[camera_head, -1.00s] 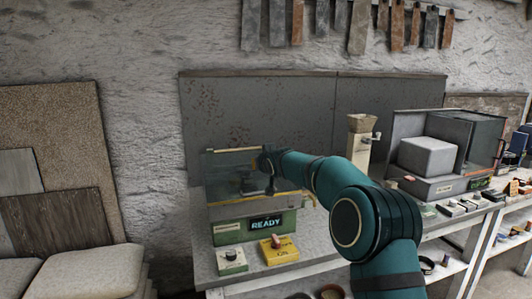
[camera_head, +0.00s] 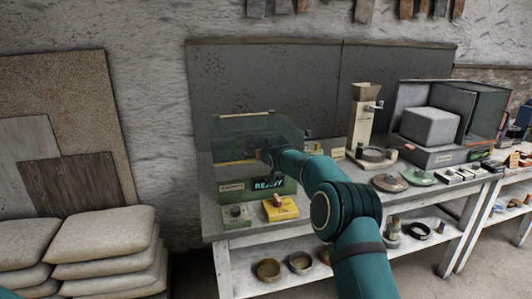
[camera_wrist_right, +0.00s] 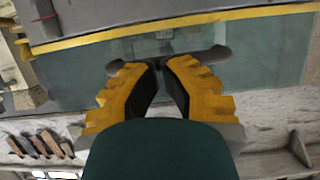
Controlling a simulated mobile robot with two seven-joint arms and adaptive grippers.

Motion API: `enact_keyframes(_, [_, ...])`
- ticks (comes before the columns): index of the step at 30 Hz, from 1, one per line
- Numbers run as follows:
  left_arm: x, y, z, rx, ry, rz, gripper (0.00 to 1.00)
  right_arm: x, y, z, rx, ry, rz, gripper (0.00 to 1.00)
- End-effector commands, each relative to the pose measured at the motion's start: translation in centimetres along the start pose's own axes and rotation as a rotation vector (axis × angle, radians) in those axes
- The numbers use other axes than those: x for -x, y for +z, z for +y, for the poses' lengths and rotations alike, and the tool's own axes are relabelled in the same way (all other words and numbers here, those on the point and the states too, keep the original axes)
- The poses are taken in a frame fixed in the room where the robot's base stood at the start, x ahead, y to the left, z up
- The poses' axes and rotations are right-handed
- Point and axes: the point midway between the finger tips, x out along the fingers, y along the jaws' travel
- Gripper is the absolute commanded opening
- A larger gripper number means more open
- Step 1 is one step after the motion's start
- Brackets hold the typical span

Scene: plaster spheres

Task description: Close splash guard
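The splash guard (camera_head: 245,128) is a clear tinted cover with a yellow-edged front. It sits over a green machine with a READY display (camera_head: 268,184) on the workbench. Its yellow edge (camera_head: 232,161) now lies low, close above the machine's base; any small gap there is hidden. My right gripper (camera_head: 268,153) is at the guard's front. In the right wrist view, its yellow fingers (camera_wrist_right: 160,64) are together at the dark handle bar (camera_wrist_right: 215,57) of the clear panel, with nothing visible between them. My left gripper is out of view.
A control box with a dark knob (camera_head: 236,214) and a yellow button box (camera_head: 280,208) stand at the bench's front edge. A stand (camera_head: 362,120) and a grey cabinet (camera_head: 432,127) are to the right. Stacked sacks (camera_head: 105,245) lie at left.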

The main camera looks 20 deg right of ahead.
Motion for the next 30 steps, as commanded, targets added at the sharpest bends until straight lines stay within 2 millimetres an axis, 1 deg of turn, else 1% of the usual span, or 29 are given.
enact_keyframes(11, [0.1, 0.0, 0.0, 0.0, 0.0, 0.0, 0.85, 0.1, -0.2, 0.0, 0.0, 0.0, 0.0, 0.0])
enact_keyframes(14, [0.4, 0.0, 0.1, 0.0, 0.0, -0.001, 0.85, 0.6, -1.1, 0.1, 0.0, 0.0, 0.001, 0.0])
enact_keyframes(17, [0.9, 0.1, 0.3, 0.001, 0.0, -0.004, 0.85, 1.5, -2.5, 0.1, 0.0, 0.0, 0.002, 0.0])
enact_keyframes(19, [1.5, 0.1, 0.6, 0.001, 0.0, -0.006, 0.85, 2.4, -3.8, 0.2, 0.0, 0.0, 0.003, 0.0])
enact_keyframes(20, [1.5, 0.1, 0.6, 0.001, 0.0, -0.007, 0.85, 2.6, -4.0, 0.2, 0.0, 0.0, 0.002, 0.0])
enact_keyframes(21, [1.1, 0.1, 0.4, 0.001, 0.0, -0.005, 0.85, 2.7, -2.9, 0.1, 0.003, -0.001, -0.003, 0.0])
enact_keyframes(30, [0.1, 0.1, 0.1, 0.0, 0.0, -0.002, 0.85, 5.2, 0.2, 0.2, 0.002, -0.001, -0.002, 0.0])
